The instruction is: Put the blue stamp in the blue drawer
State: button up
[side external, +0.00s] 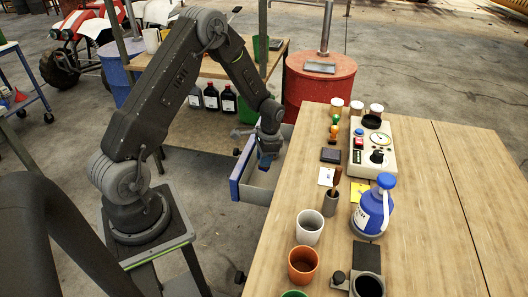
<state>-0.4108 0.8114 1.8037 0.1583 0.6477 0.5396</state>
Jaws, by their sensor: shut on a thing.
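The blue drawer (236,185) is pulled out from the left side of the wooden table, its blue front facing left and its pale inside showing. My gripper (264,150) points down above the open drawer. It is shut on the blue stamp (265,161), of which a small blue part shows below the fingers. The stamp appears to be over the drawer's opening; its exact height above the drawer floor cannot be told. The fingers hide much of the stamp.
On the table (430,225) stand orange and green stamps (335,122), a black pad (331,155), a control box (368,165), a blue bottle (371,212), a white cup (310,227) and an orange cup (303,264). A red drum (320,85) stands behind. The table's right side is clear.

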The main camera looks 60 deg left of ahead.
aim_at(264, 169)
jog(key=shift+f, duration=2.3)
jog(key=shift+f, duration=0.3)
dwell(0.3)
jog(key=o, duration=1.4)
jog(key=shift+r, duration=4)
